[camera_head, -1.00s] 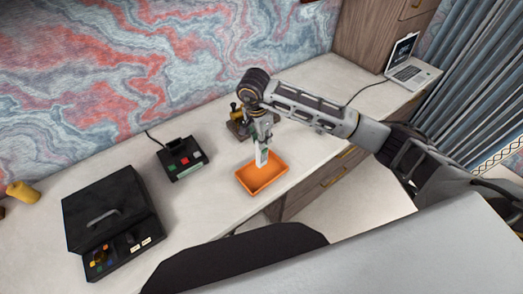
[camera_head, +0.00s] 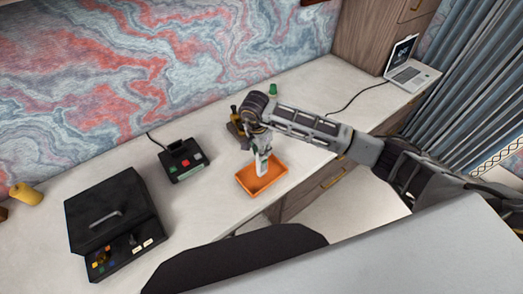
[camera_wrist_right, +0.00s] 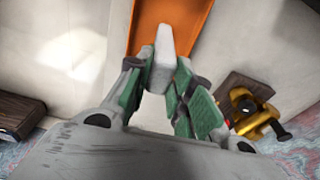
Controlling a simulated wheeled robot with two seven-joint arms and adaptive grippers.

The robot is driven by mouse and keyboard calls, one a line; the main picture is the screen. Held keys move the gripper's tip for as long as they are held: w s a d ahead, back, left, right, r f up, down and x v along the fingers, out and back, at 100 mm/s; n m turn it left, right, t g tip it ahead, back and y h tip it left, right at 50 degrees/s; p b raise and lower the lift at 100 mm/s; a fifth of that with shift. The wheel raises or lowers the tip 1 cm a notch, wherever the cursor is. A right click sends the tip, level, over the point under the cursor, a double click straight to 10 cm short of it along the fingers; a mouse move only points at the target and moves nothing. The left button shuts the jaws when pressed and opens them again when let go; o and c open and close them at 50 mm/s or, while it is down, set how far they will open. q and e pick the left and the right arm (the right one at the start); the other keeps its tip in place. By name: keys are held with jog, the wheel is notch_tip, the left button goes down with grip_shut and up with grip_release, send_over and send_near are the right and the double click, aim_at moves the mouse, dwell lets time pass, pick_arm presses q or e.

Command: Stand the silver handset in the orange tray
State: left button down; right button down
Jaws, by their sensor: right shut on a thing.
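The silver handset (camera_head: 262,165) is held upright at the orange tray (camera_head: 280,182), its lower end over or inside the tray. I cannot tell whether it touches the tray floor. My right gripper (camera_head: 263,148) is shut on the handset's upper part. In the right wrist view, the green-padded fingers of the right gripper (camera_wrist_right: 162,95) close around the pale handset (camera_wrist_right: 163,50), whose far end overlaps the orange tray (camera_wrist_right: 195,18). My left gripper is out of view.
A black box with a handle (camera_head: 110,215) and a small black button device (camera_head: 183,160) stand to the left. A brass object on a dark base (camera_wrist_right: 250,105) is close beside the right gripper. A laptop (camera_head: 413,72) is at the far right. A green item (camera_head: 272,90) stands behind the arm.

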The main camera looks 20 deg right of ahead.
jog(key=shift+f, duration=0.4)
jog(key=c, duration=1.3)
grip_release()
jog(key=shift+o, duration=0.2)
jog(key=shift+r, duration=0.25)
notch_tip(320, 180, up, 12)
jog(key=a+b, duration=0.1)
jog(key=b, duration=0.1)
jog(key=shift+s+a+f+b, duration=0.2)
jog(key=shift+s+b, duration=0.1)
jog(key=shift+b, duration=0.1)
